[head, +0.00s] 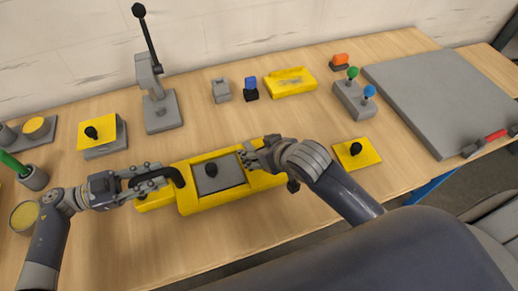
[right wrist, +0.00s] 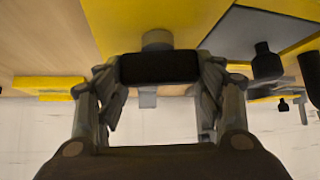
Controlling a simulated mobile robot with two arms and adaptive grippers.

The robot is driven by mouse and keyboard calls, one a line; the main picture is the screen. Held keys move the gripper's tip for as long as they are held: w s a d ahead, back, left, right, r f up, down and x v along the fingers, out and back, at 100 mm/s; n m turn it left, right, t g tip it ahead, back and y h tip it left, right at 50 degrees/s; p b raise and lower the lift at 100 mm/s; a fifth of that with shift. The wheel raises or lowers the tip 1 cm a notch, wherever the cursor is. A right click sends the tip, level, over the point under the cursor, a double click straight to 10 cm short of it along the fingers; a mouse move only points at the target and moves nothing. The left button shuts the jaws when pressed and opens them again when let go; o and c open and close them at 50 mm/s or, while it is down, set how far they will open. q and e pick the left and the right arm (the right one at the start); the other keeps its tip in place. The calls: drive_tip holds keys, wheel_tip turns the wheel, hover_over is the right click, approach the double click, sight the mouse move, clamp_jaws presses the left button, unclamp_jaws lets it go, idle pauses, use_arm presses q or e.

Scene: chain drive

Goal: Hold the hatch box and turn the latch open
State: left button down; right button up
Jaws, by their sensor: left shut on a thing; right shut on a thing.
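The hatch box (head: 222,201) is a yellow frame on the table with a grey hatch panel (head: 232,174) carrying a black knob (head: 211,170). My left gripper (head: 158,176) is shut on the black handle (head: 176,174) at the box's left side. My right gripper (head: 252,157) is at the box's right side, shut on the latch. In the right wrist view the latch (right wrist: 160,68) is a black bar between the fingers, with a grey round pivot (right wrist: 157,40) behind it on the yellow frame. In the head view my right gripper hides the latch.
A grey lever stand (head: 161,110) and a yellow-topped block (head: 97,133) stand behind to the left. A yellow plate with a black knob (head: 357,153) lies to the right. A joystick box (head: 353,100) and large grey panel (head: 445,95) are further right. The front table strip is clear.

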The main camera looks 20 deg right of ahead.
use_arm(q)
drive_tip(key=shift+r, duration=0.1)
use_arm(e)
drive_tip(key=shift+a+f+m+h, duration=0.1)
drive_tip(key=shift+m+h, duration=0.9)
drive_tip(key=shift+m, duration=0.3)
drive_tip(key=o, duration=1.5)
drive_tip(key=shift+s+r, duration=0.15)
drive_tip(key=shift+r, duration=0.1)
drive_tip(key=shift+v, duration=3.45)
drive_tip(key=shift+s+f, duration=0.1)
